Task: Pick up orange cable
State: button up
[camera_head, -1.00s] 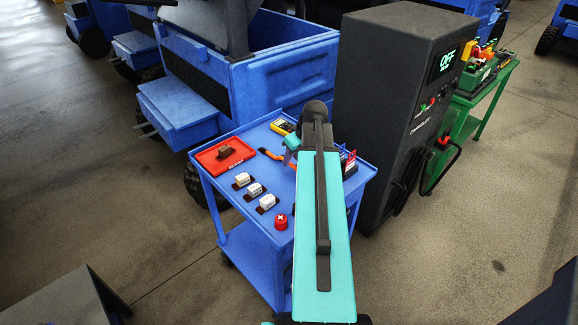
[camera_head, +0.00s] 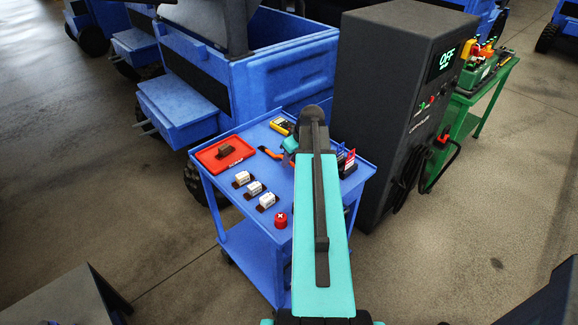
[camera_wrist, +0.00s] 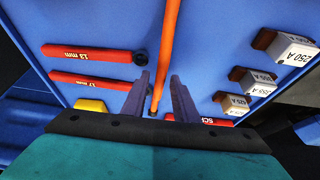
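The orange cable (camera_wrist: 166,45) runs lengthwise through the wrist view, over the blue cart top. My gripper (camera_wrist: 159,80) is open, with one grey finger on each side of the cable and a gap to both. I cannot tell how far the fingertips are above the cart. In the head view, part of the orange cable (camera_head: 270,153) with a dark end shows left of my arm, and the rest is hidden behind it. The fingers are not clear in that view.
The blue cart (camera_head: 232,152) also bears a red tray (camera_head: 209,163), several white fuse-like blocks (camera_head: 255,188), a red knob (camera_head: 281,220), a yellow meter (camera_head: 283,126) and red-labelled tools (camera_wrist: 95,54). A dark cabinet (camera_head: 385,110) stands close at right; a blue vehicle (camera_head: 270,75) stands behind.

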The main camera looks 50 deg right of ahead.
aim_at(291, 162)
grip_shut()
jog(key=shift+r, duration=0.2)
jog(key=shift+r+b, duration=0.65)
jog(key=shift+r, duration=0.7)
jog(key=shift+s+r, duration=0.1)
jog(key=shift+r, duration=0.1)
jog(key=s+a+b, duration=0.2)
jog(key=s+b, duration=0.3)
jog(key=s, duration=0.5)
jog(key=shift+s+a+r, duration=0.3)
jog(key=shift+a+r, duration=0.05)
jog(key=shift+a, duration=0.05)
jog(key=shift+s+b, duration=0.1)
jog(key=shift+b, duration=0.25)
